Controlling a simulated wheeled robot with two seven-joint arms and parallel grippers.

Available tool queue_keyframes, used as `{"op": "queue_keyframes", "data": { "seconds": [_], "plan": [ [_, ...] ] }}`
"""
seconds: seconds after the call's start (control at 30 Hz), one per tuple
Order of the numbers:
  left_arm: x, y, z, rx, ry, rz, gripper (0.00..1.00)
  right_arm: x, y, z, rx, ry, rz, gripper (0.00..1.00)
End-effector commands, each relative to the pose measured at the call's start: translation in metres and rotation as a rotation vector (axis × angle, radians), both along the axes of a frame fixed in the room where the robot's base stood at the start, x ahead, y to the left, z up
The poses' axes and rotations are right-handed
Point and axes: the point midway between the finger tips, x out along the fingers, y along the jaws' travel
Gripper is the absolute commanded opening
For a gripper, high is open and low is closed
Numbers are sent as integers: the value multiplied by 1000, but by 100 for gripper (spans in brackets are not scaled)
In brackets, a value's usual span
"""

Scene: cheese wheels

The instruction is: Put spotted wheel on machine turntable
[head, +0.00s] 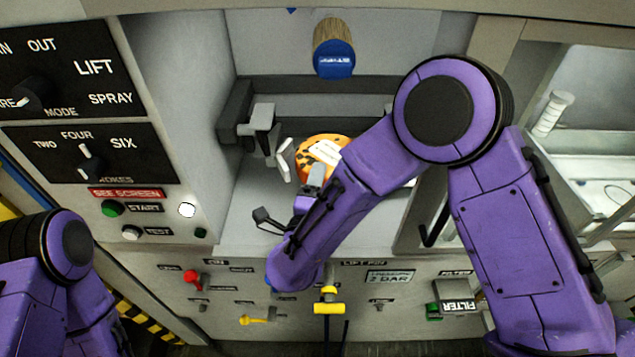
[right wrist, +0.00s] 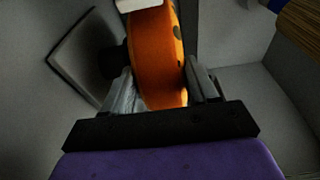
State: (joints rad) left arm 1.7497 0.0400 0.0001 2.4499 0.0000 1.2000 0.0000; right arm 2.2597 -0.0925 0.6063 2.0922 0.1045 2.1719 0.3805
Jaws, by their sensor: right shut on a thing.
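The spotted wheel (head: 309,143) is orange with dark spots. It is inside the machine bay, partly covered by my right arm and white pieces. In the right wrist view the wheel (right wrist: 158,60) stands on edge between the fingers. My right gripper (right wrist: 165,90) is shut on it, with a finger on each side. In the head view this gripper (head: 312,178) reaches into the bay from the front. I cannot clearly make out the turntable, or whether the wheel touches it. My left arm shows at the lower left, but its gripper is out of view.
A grey clamp-like part (head: 262,122) sits left of the wheel. A round brush with a blue cap (head: 334,62) hangs above. A control panel (head: 75,80) is at the left. Red and yellow valves (head: 328,304) line the front. A dark hub (right wrist: 113,62) sits beside the wheel.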

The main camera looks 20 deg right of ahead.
Motion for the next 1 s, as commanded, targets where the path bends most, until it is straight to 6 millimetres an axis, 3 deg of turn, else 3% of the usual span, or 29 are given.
{"op": "queue_keyframes", "data": {
  "seconds": [0.83,0.87,0.93,1.0],
  "plan": [
    [0,0,-5,0,0,0,40,1,0,-5,1,-5,0,0],
    [0,0,-5,0,0,0,40,1,0,-4,1,-5,0,65],
    [0,0,-5,0,0,0,40,1,0,-4,1,-5,0,87],
    [0,0,-5,0,0,0,40,1,0,-5,0,-4,0,88]
  ]
}}
